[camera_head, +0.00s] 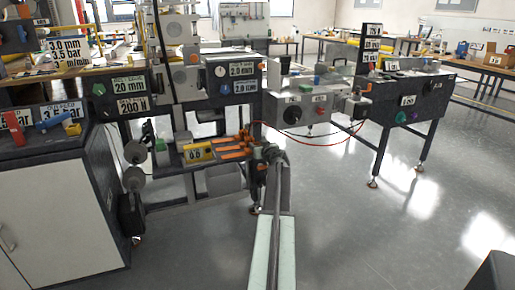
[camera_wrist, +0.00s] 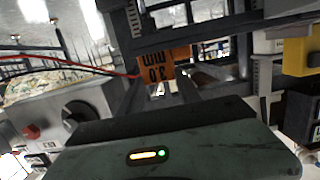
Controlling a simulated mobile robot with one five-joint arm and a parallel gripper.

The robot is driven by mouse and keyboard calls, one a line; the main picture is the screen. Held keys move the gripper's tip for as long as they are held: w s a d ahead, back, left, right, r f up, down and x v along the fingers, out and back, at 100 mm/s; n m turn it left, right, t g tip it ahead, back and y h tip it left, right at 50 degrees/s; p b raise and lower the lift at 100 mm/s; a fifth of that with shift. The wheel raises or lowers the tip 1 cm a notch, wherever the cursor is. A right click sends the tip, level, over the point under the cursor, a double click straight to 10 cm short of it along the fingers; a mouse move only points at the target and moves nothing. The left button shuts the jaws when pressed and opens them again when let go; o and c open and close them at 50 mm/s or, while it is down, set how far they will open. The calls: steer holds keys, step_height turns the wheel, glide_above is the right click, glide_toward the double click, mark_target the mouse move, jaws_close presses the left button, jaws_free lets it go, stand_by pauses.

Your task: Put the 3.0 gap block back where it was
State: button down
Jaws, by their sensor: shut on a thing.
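The 3.0 gap block (camera_wrist: 165,62) is orange with black "3.0 mm" lettering that appears upside down in the wrist view. My gripper (camera_wrist: 164,88) is shut on it, with one dark finger at each side of its lower part. In the head view my gripper (camera_head: 268,152) is at the right end of a low shelf (camera_head: 178,165) under the machine. I cannot tell in the head view which orange part is the held block.
A thin red hose (camera_head: 330,144) hangs to the right of my gripper and crosses the left of the wrist view. A grey control box (camera_head: 305,108) with a black knob stands at right. Dark machine frame parts surround the block closely. The floor (camera_head: 340,230) at right is clear.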

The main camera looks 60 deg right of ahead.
steer(key=shift+f, duration=0.15)
steer(key=c, duration=0.8)
jaws_free()
steer(key=shift+c, duration=0.2)
steer(key=shift+s+a+r, duration=0.1)
steer(key=shift+r, duration=0.2)
steer(key=p+v, duration=0.2)
steer(key=v, duration=0.9)
steer(key=shift+s, duration=0.3)
steer(key=shift+a, duration=0.15)
